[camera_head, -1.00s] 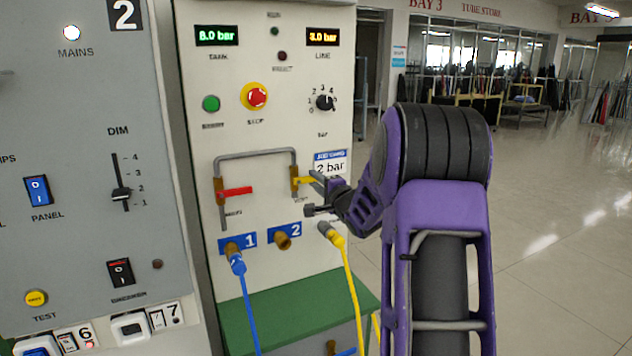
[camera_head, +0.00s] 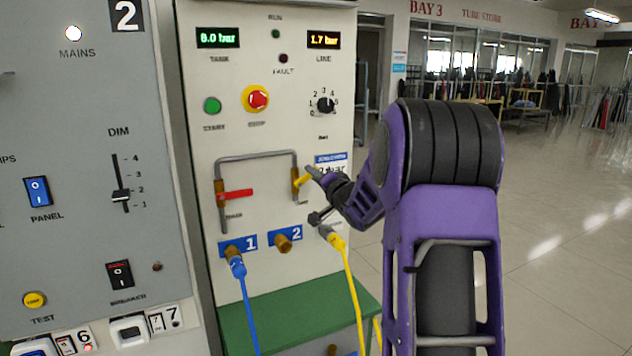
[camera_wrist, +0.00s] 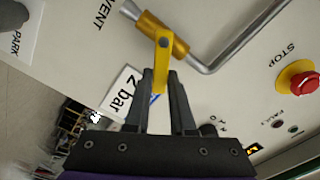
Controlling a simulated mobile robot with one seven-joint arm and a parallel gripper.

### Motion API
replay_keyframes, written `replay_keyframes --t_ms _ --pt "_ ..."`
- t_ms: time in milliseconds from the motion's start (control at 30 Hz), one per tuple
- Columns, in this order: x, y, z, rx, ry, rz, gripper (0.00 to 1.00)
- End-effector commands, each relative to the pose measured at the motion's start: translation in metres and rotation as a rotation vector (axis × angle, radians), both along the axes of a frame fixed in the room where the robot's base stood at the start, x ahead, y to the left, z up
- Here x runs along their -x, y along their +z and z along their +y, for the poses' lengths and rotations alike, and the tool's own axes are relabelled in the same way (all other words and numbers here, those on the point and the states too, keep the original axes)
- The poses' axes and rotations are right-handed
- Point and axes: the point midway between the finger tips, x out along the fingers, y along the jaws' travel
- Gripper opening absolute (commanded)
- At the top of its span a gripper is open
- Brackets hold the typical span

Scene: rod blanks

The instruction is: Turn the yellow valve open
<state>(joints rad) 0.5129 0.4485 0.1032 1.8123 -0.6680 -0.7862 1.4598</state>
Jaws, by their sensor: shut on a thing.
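The yellow valve (camera_head: 304,181) sits on the right leg of the grey pipe on the white panel, labelled VENT in the wrist view. Its yellow lever (camera_wrist: 161,66) stands out at a slant to the pipe, pointing right and a little up in the head view. My gripper (camera_wrist: 160,78) is shut on the lever, with one finger on each side near its free end. In the head view my gripper (camera_head: 313,175) partly hides the lever. The line display (camera_head: 323,40) reads 1.7 bar and the tank display (camera_head: 217,38) reads 8.0 bar.
A red-handled valve (camera_head: 236,195) is on the pipe's left leg. A red stop button (camera_head: 257,100) and a dial (camera_head: 325,105) are above. Below are a blue hose (camera_head: 245,300), a parked yellow hose (camera_head: 348,272) and a green ledge (camera_head: 285,312).

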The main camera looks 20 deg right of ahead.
Motion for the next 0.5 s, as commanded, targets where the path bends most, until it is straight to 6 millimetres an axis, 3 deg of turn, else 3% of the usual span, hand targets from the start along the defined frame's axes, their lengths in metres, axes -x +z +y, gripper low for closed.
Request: replay_keyframes --t_ms 500 --pt "0.0 0.013 0.016 0.49 0.001 -0.018 0.0"
